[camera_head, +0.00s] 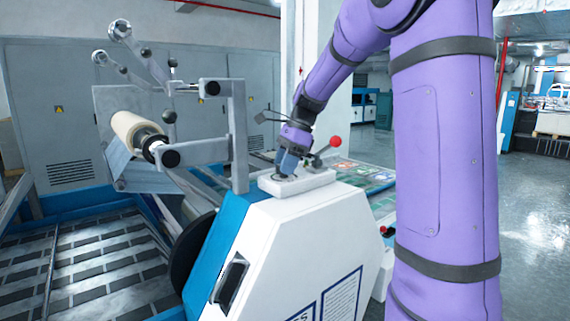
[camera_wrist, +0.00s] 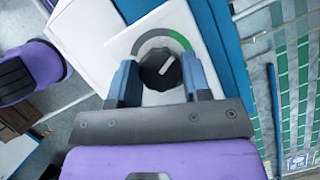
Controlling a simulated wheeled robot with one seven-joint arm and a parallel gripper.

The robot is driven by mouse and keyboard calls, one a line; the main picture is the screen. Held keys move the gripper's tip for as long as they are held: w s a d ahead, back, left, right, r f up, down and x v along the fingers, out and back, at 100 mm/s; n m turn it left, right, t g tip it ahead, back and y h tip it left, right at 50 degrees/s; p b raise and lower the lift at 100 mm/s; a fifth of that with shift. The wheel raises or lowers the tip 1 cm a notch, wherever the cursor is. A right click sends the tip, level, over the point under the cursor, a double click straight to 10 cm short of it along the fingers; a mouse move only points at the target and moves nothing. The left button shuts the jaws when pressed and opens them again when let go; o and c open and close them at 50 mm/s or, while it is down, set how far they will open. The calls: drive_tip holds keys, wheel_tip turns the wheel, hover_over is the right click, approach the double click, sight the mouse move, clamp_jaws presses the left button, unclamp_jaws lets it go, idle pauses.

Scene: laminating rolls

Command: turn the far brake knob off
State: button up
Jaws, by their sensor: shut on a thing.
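A black round knob (camera_wrist: 160,68) with a white pointer line sits on a white plate (camera_wrist: 117,44) in the wrist view. A dial arc, part grey and part green, curves around its upper side. The pointer is tilted toward the upper right. My gripper (camera_wrist: 160,80) has its two blue fingers on either side of the knob, shut on it. In the head view my gripper (camera_head: 288,162) reaches down onto the white box (camera_head: 297,183) on top of the machine housing. The knob is mostly hidden there by the fingers.
A lever with a red ball (camera_head: 335,141) stands just right of my gripper. A grey bracket (camera_head: 238,135) and a cream roll (camera_head: 136,131) are to the left. The white housing (camera_head: 300,240) is below. Open floor (camera_head: 535,215) lies at the right.

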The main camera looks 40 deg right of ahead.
drive_tip(key=n+g, duration=0.2)
drive_tip(key=n, duration=0.3)
drive_tip(key=shift+w+n, duration=0.15)
drive_tip(key=shift+n, duration=0.15)
drive_tip(key=n+g, duration=0.1)
drive_tip(key=n, duration=0.1)
drive_tip(key=n+g, duration=0.1)
drive_tip(key=n, duration=0.2)
drive_tip(key=shift+h, duration=0.4)
drive_tip(key=n, duration=0.3)
drive_tip(key=n+g+h, duration=0.1)
drive_tip(key=n, duration=0.1)
drive_tip(key=shift+w+n+h, duration=0.1)
drive_tip(key=shift+n+h, duration=0.2)
drive_tip(key=shift+n, duration=0.1)
drive_tip(key=n+h, duration=0.1)
drive_tip(key=n, duration=0.1)
drive_tip(key=n+h, duration=0.1)
drive_tip(key=n, duration=0.2)
drive_tip(key=shift+a+g, duration=0.15)
drive_tip(key=shift+g, duration=0.25)
drive_tip(key=shift+n, duration=0.4)
drive_tip(key=o, duration=0.9)
drive_tip(key=shift+o, duration=0.2)
drive_tip(key=v, duration=1)
drive_tip(key=shift+w+r, duration=0.25)
drive_tip(key=shift+r, duration=0.1)
